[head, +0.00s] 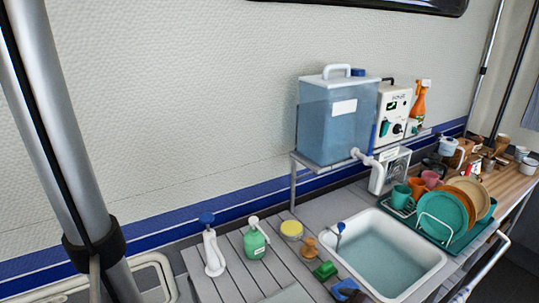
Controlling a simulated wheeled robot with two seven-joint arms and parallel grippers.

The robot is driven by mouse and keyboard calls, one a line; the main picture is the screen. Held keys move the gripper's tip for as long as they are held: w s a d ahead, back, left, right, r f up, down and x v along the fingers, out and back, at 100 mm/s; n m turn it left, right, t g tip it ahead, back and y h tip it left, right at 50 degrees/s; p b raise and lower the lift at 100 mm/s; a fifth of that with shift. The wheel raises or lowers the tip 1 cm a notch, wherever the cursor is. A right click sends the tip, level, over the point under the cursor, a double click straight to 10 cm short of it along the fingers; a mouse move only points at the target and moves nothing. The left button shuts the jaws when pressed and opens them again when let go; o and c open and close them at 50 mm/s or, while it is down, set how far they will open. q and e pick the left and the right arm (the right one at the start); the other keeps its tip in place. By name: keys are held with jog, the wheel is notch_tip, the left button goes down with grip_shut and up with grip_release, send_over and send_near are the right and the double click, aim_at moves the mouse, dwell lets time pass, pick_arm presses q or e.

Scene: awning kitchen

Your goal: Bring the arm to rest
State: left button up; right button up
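Neither of my grippers shows in the head view, and no part of my arms can be made out. Whether the grippers are open or hold anything is hidden. The view is of a counter (225,275) with a white sink (435,262) full of water along a pale caravan wall.
A blue water tank (335,125) sits on a raised shelf. Teal plates (442,216) stand in a rack at right. A grey pole (48,120) rises at left.

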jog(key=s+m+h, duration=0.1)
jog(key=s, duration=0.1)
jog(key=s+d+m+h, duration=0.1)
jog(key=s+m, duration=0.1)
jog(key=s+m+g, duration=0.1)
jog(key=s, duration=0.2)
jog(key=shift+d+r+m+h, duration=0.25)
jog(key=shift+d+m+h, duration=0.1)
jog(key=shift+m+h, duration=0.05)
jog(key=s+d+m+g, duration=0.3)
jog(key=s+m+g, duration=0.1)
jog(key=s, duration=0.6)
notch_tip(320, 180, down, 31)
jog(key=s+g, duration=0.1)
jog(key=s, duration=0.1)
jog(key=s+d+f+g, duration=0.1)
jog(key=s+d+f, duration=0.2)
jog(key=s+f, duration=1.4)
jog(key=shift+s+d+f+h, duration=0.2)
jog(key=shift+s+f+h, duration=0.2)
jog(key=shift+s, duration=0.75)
